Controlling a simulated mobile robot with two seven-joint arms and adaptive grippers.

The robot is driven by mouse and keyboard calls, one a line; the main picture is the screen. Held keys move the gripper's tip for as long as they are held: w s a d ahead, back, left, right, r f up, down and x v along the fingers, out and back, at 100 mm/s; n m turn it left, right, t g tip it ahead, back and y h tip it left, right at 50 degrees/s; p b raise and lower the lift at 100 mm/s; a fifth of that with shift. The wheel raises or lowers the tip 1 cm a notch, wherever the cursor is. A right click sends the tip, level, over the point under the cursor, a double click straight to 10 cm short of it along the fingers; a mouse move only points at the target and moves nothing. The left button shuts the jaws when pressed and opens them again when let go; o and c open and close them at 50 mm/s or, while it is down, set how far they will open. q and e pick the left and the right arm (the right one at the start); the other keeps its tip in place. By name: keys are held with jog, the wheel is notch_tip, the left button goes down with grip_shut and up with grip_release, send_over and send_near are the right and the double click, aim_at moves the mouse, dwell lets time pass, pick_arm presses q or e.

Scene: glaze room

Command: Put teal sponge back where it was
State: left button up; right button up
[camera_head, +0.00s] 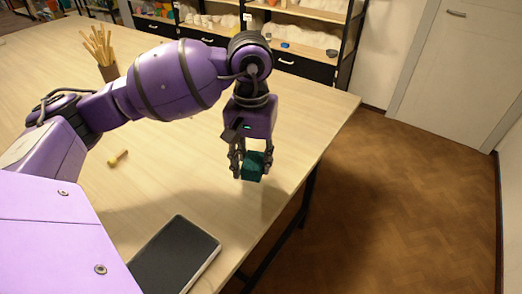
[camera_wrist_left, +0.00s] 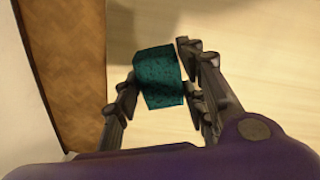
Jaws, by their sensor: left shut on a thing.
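The teal sponge (camera_head: 254,167) is a small dark teal block near the right edge of the wooden table (camera_head: 210,200). My left gripper (camera_head: 247,170) points down and is shut on it. In the left wrist view the sponge (camera_wrist_left: 160,77) sits between the two fingers of the gripper (camera_wrist_left: 160,88), tilted a little. It appears held above the tabletop, but the exact gap is hard to tell. My right gripper is not in view.
A dark flat slab (camera_head: 175,257) lies near the table's front edge. A brown cup of wooden sticks (camera_head: 108,70) stands farther back. Shelves (camera_head: 310,30) stand behind the table. Open floor (camera_head: 400,200) lies to the right.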

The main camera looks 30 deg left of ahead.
aim_at(252, 155)
pick_arm(q)
jog(key=shift+w+a+f, duration=0.45)
jog(key=shift+w+f, duration=0.05)
jog(key=shift+f, duration=0.3)
jog(key=shift+w+a+f, duration=0.1)
jog(key=shift+w+f, duration=0.1)
jog(key=shift+f, duration=1.8)
jog(key=o, duration=1)
jog(key=shift+r, duration=0.1)
notch_tip(252, 155, up, 12)
jog(key=shift+r, duration=0.25)
jog(key=shift+f, duration=0.15)
